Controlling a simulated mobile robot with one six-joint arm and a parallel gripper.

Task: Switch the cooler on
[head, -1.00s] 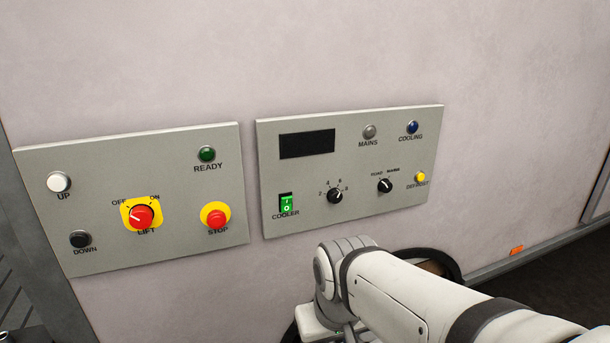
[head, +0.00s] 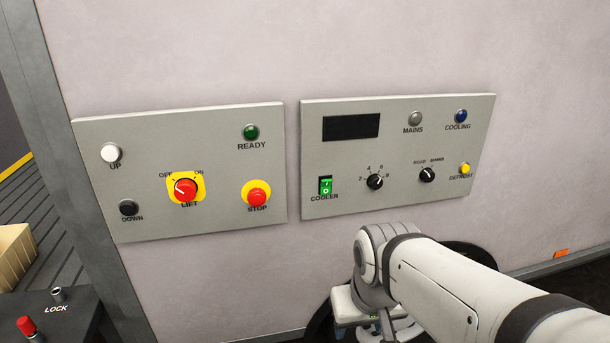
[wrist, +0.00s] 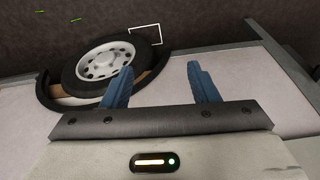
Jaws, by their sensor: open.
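The cooler switch (head: 326,186) is a green rocker at the lower left of the right-hand grey panel (head: 420,196), above the label COOLER. The dark display (head: 351,127) above it is blank. My gripper shows in the wrist view (wrist: 163,80) with two blue fingers spread apart and nothing between them. In the head view my arm reaches in from the lower right. Its wrist end is below the panel, and the fingers are not clearly seen there. The gripper is apart from the switch. The wrist view does not show the switch.
The right panel also has two knobs, MAINS (head: 415,118) and COOLING (head: 461,116) lamps and a yellow DEFROST button (head: 463,168). The left panel (head: 150,222) carries lift controls and a red STOP button (head: 257,196). A wheel (wrist: 97,62) lies beyond my fingers.

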